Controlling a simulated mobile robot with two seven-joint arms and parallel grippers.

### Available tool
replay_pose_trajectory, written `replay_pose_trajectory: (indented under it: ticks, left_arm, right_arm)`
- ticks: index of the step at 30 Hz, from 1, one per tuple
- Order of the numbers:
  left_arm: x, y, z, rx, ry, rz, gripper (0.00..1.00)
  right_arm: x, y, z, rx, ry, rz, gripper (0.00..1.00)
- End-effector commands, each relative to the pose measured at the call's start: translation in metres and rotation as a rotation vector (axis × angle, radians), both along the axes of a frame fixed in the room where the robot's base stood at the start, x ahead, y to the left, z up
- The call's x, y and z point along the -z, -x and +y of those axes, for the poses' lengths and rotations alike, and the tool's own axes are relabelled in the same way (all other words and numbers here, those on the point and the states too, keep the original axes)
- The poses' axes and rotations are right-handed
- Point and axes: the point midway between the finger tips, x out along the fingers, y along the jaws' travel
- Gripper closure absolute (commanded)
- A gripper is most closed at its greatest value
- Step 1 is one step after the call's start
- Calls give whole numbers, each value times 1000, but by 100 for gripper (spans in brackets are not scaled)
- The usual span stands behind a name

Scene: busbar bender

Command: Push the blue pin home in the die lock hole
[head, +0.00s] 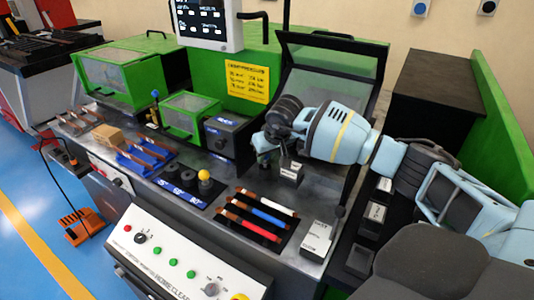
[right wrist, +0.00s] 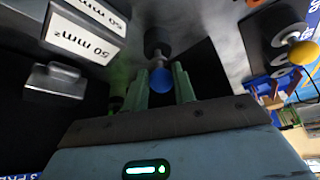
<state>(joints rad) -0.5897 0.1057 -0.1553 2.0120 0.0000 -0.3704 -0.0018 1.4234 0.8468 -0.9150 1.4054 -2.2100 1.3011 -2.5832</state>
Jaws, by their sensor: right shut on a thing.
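In the right wrist view the blue pin's round blue head (right wrist: 160,79) sits between the two green fingers of my right gripper (right wrist: 163,82). The gripper is shut on it. A die block labelled 50 mm² (right wrist: 85,38) is at upper left. In the head view my right gripper (head: 266,158) points down at the bender deck, beside the labelled die block (head: 290,173). The pin is not clear there. My left gripper is not in view.
A dark tray with red, blue and white bars (head: 257,219) lies in front. A yellow knob (head: 204,175) stands to its left, near dark round dies. A raised clear guard (head: 325,75) stands behind my right arm. A control panel (head: 185,250) runs along the front.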

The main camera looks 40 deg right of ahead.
Motion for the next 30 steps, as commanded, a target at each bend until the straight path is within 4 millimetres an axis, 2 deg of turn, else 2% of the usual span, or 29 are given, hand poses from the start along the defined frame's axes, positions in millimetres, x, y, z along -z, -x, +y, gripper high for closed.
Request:
replay_pose_trajectory:
  ticks: [22, 23, 28, 30]
  left_arm:
    - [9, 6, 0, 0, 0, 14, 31]
    - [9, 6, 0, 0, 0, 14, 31]
    - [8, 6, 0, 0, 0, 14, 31]
    - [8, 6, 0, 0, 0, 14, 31]
  right_arm:
    - [16, 0, 0, 0, 0, 1, 100]
    - [16, 0, 0, 0, 0, 1, 70]
    - [15, 0, 0, 0, 0, 0, 48]
    - [15, 0, 0, 0, 0, 0, 48]
